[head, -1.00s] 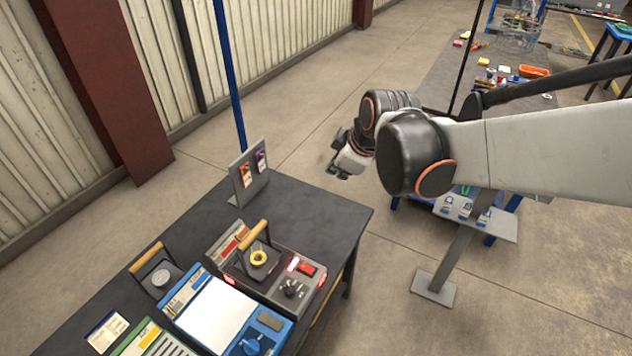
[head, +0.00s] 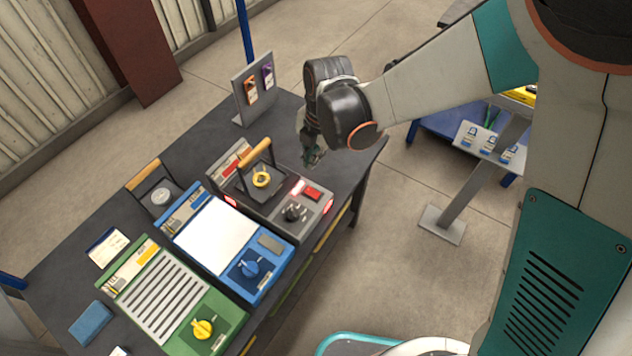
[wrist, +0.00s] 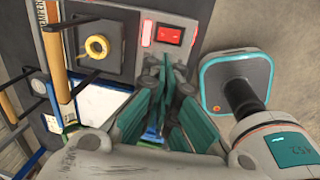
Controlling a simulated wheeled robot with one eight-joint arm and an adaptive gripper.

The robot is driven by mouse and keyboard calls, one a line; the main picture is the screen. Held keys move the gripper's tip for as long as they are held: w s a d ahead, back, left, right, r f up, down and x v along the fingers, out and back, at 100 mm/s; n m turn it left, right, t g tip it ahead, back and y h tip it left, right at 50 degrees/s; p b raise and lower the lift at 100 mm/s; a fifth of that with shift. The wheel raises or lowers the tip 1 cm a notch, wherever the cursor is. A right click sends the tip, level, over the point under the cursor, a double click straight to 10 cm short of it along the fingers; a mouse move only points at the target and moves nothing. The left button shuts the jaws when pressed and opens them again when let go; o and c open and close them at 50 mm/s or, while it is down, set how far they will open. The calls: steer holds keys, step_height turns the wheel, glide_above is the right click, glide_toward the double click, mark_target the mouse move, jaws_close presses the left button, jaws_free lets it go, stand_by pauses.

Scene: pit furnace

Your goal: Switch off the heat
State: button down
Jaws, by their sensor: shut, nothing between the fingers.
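The grey furnace unit (head: 222,172) stands on the dark bench, with a wooden-handled frame and a yellow ring (head: 261,179) on its top. Its front panel holds a red rocker switch (head: 313,193), a lit pale-red lamp beside it (head: 297,187) and a black knob (head: 294,212). The red switch also shows in the wrist view (wrist: 170,37), just beyond my fingertips. My gripper (head: 314,158) is shut and empty, above the bench behind the panel in the head view; it also shows in the wrist view (wrist: 165,65). The knob is not visible in the wrist view.
A blue unit (head: 275,282) with a blue knob and a green unit (head: 228,310) with a yellow knob stand closely alongside. A card stand (head: 240,100) rises at the bench's back. Bare bench top lies right of the stand. A small post stand (head: 470,190) is on the floor.

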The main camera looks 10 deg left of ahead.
mark_target(307, 196)
steer(key=shift+s+a+f+n, duration=0.1)
steer(key=shift+s+f+n, duration=0.2)
steer(key=shift+f, duration=0.15)
steer(key=shift+f, duration=0.1)
steer(key=f+b, duration=0.1)
steer(key=f, duration=0.3)
steer(key=a+f+b, duration=0.1)
steer(key=f+b, duration=0.1)
steer(key=f, duration=0.3)
steer(key=f+b, duration=0.2)
steer(key=f, duration=0.2)
steer(key=shift+w+a+f, duration=0.3)
steer(key=shift+w+f, duration=0.05)
steer(key=shift+b, duration=0.3)
steer(key=shift+a+f+g+h+b, duration=0.15)
steer(key=shift+f+g+h+b, duration=0.15)
steer(key=shift+f+h, duration=0.2)
steer(key=shift+r, duration=0.15)
